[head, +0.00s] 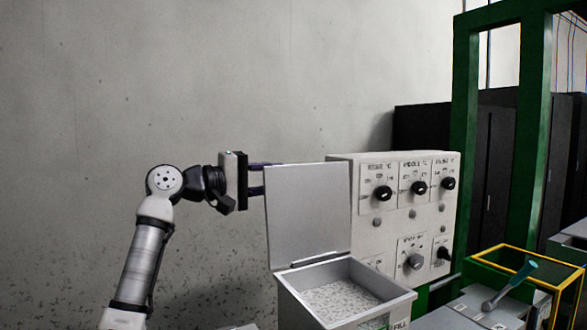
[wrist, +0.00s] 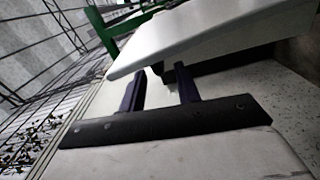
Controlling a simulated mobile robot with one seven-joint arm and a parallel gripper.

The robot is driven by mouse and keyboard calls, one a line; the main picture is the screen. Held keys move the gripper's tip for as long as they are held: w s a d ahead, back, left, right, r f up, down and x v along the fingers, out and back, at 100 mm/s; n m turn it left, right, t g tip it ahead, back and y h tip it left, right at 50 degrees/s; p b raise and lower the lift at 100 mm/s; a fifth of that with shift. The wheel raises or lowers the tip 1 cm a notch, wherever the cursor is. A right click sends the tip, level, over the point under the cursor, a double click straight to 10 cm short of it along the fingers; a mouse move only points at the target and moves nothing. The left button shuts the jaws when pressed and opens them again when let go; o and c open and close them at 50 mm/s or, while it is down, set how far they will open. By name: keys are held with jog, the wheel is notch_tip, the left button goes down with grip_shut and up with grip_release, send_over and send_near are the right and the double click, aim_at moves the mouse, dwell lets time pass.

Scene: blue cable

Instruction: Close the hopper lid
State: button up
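The hopper lid (head: 308,215) is a flat grey panel standing upright, hinged at the back left of the hopper (head: 400,305). The hopper is open at the top and holds pale granules. My gripper (head: 262,178) is at the lid's upper left edge, its two dark fingers spread apart with nothing visible between them. The fingertips reach the lid's edge or pass behind it; contact cannot be told. In the wrist view the lid is the pale slab (wrist: 220,32) across the top, just beyond the open fingers (wrist: 160,85).
A control panel with black knobs (head: 405,210) stands right behind the hopper. A bare wall (head: 200,80) is at the left.

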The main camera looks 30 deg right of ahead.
aim_at(294, 176)
jog(key=shift+s+d+p, duration=0.15)
jog(key=shift+d+p, duration=0.65)
jog(key=shift+d, duration=2)
grip_shut()
